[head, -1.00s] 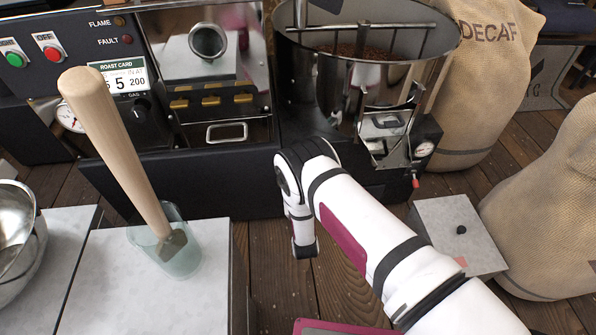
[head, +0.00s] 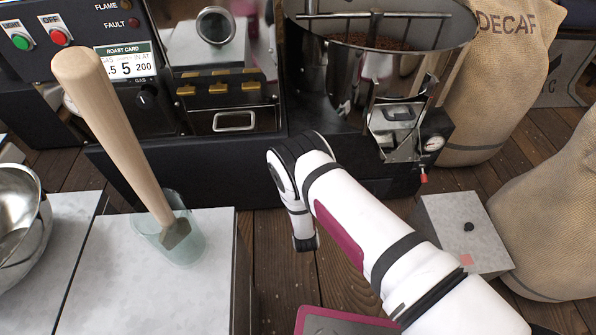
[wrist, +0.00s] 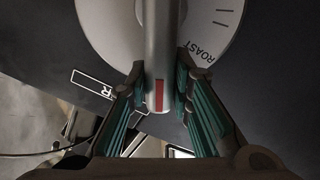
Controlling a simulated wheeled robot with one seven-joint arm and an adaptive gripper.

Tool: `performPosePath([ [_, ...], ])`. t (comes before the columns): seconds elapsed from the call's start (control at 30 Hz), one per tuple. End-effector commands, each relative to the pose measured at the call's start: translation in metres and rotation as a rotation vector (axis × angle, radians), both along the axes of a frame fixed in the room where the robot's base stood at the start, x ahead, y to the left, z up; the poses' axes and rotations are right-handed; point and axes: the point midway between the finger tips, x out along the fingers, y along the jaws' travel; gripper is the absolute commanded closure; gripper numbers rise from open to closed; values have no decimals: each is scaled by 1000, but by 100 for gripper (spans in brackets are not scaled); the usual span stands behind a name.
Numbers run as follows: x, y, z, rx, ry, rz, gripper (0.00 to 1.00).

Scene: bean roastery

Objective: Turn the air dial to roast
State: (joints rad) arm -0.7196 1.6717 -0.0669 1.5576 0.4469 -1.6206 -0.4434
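In the wrist view, the air dial's pale round plate (wrist: 105,22) shows at the top, with short black tick marks and the word ROAST at its right. A grey bar handle (wrist: 160,45) crosses it, and its end with a red mark points down in the picture, apart from ROAST. My gripper (wrist: 160,72) has its green-padded fingers on both sides of this bar. The fingertips look closed against it. The rest of the dial is cut off. The head view shows neither dial nor gripper, only my arm bent low before the roaster (head: 200,165).
A wooden-handled tool (head: 110,125) stands in a clear cup (head: 190,245) on the left counter (head: 130,300), beside a metal bowl (head: 15,225). A grey box (head: 455,215) and burlap sacks (head: 510,70) stand right of my arm. A boxed letter label (wrist: 92,85) lies beside the dial.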

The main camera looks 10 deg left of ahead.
Motion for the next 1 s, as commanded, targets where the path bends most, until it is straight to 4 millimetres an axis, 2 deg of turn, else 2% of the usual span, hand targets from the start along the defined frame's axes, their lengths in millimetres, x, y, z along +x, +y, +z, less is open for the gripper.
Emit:
performPosePath([
  [0.03,-1,-1,-2,-3,4,1,67],
  [0.07,-1,0,-2,-2,5,1,60],
  [0.47,-5,-1,-1,1,2,1,60],
  [0.57,-17,-4,-1,0,3,2,60],
  [1.0,-97,-28,-2,-1,4,2,60],
])
